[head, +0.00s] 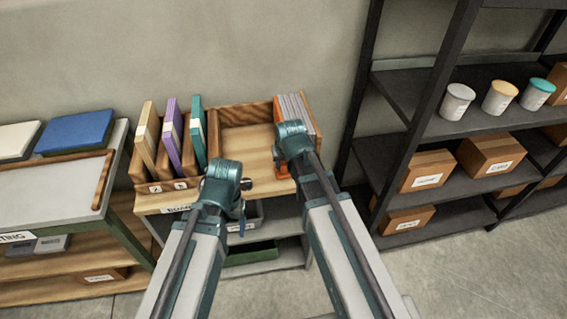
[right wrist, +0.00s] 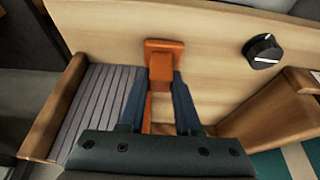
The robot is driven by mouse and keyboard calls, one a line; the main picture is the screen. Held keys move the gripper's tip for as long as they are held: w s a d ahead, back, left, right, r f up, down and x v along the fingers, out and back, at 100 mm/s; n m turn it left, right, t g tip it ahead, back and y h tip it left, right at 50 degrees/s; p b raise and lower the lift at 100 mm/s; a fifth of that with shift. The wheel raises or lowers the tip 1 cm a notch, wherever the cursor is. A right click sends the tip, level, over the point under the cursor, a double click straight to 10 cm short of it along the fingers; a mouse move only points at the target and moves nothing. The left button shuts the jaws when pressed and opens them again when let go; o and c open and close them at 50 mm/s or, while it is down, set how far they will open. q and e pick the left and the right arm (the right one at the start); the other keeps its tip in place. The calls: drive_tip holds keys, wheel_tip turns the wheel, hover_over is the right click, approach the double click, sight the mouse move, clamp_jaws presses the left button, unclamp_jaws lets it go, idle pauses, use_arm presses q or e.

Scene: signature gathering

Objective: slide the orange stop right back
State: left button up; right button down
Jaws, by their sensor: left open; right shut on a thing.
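The orange stop (right wrist: 163,52) shows in the right wrist view, with its upright tab beyond my fingers and more orange between them. In the head view a bit of orange (head: 282,169) shows just left of my right gripper. My right gripper (right wrist: 163,92) is shut on the stop. In the head view my right gripper (head: 284,158) is over the right end of the wooden box and hides most of the stop. My left gripper (head: 241,203) is open and empty, in front of the box, left of the right one.
A wooden box (head: 262,108) holds ribbed grey sheets (head: 293,106) at its right end, beside the stop. Cream, purple (head: 173,134) and teal (head: 198,132) books stand at the left. A black knob (right wrist: 263,51) is nearby. A dark shelf (head: 395,95) stands right.

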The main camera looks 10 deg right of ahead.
idle(0.9)
drive_tip(key=a, duration=0.4)
drive_tip(key=shift+a, duration=0.35)
drive_tip(key=c, duration=0.6)
unclamp_jaws()
drive_tip(key=shift+r, duration=0.15)
drive_tip(key=p+v, duration=1.2)
drive_tip(key=v, duration=0.1)
drive_tip(key=shift+s+r+p, duration=0.15)
drive_tip(key=shift+s+p, duration=0.05)
drive_tip(key=shift+p, duration=0.2)
